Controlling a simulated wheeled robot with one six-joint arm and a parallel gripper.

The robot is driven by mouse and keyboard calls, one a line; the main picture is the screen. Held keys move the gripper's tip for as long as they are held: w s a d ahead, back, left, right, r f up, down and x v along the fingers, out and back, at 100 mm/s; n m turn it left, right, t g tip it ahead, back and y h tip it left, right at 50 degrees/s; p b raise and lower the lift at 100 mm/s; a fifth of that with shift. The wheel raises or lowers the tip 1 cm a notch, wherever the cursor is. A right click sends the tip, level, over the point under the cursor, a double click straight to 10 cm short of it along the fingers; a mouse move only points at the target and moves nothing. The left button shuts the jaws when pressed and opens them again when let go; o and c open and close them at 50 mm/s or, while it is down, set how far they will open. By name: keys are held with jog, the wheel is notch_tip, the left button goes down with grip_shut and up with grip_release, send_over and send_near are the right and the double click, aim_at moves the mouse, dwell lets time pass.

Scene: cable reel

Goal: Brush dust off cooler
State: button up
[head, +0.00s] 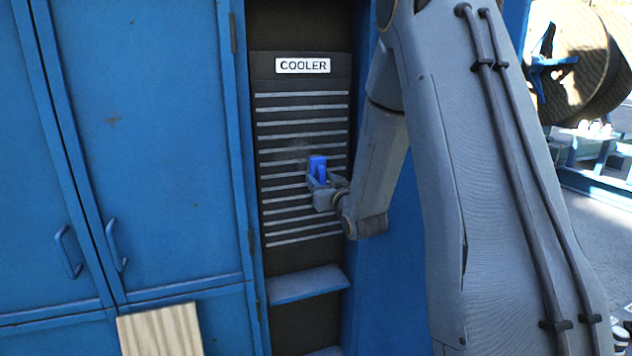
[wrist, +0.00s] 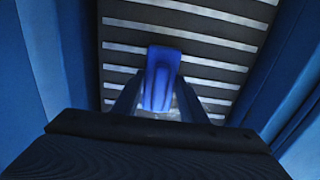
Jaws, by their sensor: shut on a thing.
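The cooler (head: 303,216) is a dark upright panel with light horizontal slats and a white label reading COOLER, in the middle of the head view. Its slats (wrist: 190,35) also fill the wrist view. My gripper (head: 318,182) is in front of the slats, shut on a blue brush (head: 318,166). The brush handle shows between the fingers in the wrist view (wrist: 162,78). A faint greyish dust patch (head: 290,157) shows on the slats just left of the brush. The bristles are hidden, and I cannot tell whether they touch the slats.
Blue cabinet doors (head: 160,140) with handles flank the cooler on the left. A blue ledge (head: 306,286) juts out below it. A wooden board (head: 160,331) is at the lower left. A cable reel (head: 590,70) stands outside at the far right.

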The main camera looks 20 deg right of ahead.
aim_at(316, 162)
jog(key=shift+d+r+p, duration=0.7)
jog(key=shift+d+r, duration=0.55)
jog(key=shift+d, duration=1.5)
jog(key=shift+w+a+r+b, duration=0.15)
jog(key=shift+a+r, duration=0.2)
jog(key=shift+a, duration=2.45)
jog(key=shift+s+a+r+b, duration=0.15)
jog(key=shift+a+r, duration=0.25)
jog(key=shift+a, duration=2.35)
jog(key=shift+w+a+r+b, duration=0.2)
jog(key=shift+a+r, duration=0.15)
jog(key=shift+a, duration=2.45)
jog(key=shift+d+f+b, duration=0.1)
jog(key=shift+d+b, duration=0.3)
jog(key=shift+d, duration=4.65)
jog(key=shift+c, duration=0.4)
jog(key=shift+d, duration=3.25)
jog(key=shift+r+p, duration=0.65)
jog(key=shift+r, duration=0.5)
